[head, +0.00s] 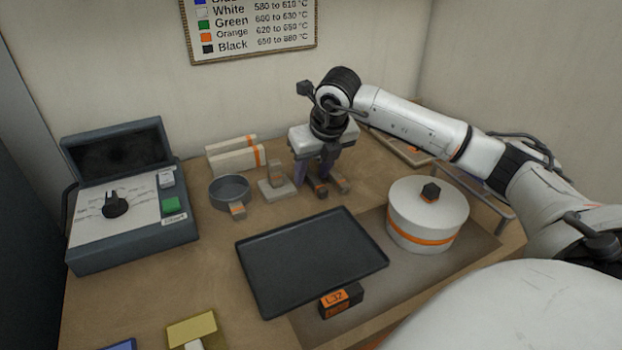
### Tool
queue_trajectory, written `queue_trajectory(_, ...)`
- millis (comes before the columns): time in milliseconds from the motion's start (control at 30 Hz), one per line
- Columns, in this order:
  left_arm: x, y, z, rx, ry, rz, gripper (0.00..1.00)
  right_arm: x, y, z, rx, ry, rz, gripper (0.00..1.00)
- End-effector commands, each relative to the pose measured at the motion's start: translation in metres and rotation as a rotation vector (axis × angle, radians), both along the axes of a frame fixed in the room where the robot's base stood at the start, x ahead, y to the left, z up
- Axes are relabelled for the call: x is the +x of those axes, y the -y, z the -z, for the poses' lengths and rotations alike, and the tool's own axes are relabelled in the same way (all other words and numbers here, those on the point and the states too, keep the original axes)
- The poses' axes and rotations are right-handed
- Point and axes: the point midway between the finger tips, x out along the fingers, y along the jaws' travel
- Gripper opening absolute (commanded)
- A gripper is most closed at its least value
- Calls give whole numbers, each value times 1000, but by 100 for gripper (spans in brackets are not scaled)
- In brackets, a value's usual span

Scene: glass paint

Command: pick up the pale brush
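My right gripper (318,178) reaches down over the back middle of the table, behind the dark tray. Its two dark fingers look apart. Small grey grip blocks with orange marks (318,188) sit at and beside the fingertips. I cannot tell which of them belongs to the pale brush, and no brush is clearly made out. Just left of the fingers is a pale slab-like piece (278,190) with an upright grey grip. I cannot tell if it is the brush. Nothing is clearly held. My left gripper is not in view.
A grey bowl (230,190) and pale upright slabs (235,157) stand left of the gripper. A dark tray (310,262), an L32 block (340,301) and a white lidded pot (428,222) are in front. A control box (130,215) is left; a yellow block (192,328) is front left.

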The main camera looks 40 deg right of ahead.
Motion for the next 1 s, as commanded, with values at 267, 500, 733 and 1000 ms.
queue_trajectory(267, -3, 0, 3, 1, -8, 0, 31, 0, 0, 1, 0, 0, 0, 2)
queue_trajectory(500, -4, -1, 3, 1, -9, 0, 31, 0, 0, 0, 0, 1, 0, 0)
queue_trajectory(733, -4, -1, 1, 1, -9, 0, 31, 1, 0, -19, 1, 5, 0, 0)
queue_trajectory(1000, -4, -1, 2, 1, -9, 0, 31, 2, 0, -76, 0, 7, 1, 0)
